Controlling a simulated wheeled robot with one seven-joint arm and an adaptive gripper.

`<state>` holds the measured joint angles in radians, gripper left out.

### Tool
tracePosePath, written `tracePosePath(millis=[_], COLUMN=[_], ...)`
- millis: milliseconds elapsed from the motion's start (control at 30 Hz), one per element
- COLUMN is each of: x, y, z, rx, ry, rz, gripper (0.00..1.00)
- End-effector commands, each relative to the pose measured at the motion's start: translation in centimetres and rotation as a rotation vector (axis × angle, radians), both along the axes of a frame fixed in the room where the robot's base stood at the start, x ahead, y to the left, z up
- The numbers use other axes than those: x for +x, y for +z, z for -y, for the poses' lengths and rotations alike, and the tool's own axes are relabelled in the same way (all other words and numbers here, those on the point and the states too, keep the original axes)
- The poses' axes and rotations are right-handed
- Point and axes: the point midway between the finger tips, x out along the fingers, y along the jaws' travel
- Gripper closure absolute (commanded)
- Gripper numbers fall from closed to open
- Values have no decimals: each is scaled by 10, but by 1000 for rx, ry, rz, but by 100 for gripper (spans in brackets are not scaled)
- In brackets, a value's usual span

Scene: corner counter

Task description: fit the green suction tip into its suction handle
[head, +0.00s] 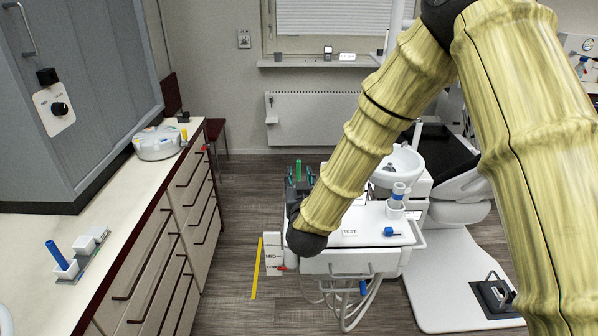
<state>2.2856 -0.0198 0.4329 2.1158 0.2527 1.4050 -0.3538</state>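A green suction tip (298,170) shows as a short green stick, upright in the picture, above the left end of the white dental unit. Dark parts with teal edges (298,188) stand on both sides of it, just beyond the dark end joint of my arm. They look like my gripper, but at this size I cannot tell whether they close on the tip or only stand around it. My arm covers the area just below and to the right. I cannot make out which part is the suction handle; hoses (345,305) hang under the unit's front edge.
A basin (400,165) is behind. A counter (30,235) at left holds a blue stick (56,254) in a white holder.

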Motion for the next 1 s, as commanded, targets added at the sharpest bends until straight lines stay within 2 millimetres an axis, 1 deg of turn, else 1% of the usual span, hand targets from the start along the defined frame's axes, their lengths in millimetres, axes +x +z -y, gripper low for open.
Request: tracePosePath(millis=[33,200,300,400,600,1000], x=[-10,-38,-51,-59,-65,-65], y=[0,1,2,2,3,2], z=[1,3,3,4,4,4], rx=[-1,0,-1,0,0,0], ry=[1,0,0,0,-1,-1], rz=[-2,-1,-1,-1,1,0], gripper=[64,64,64,64,64,64])
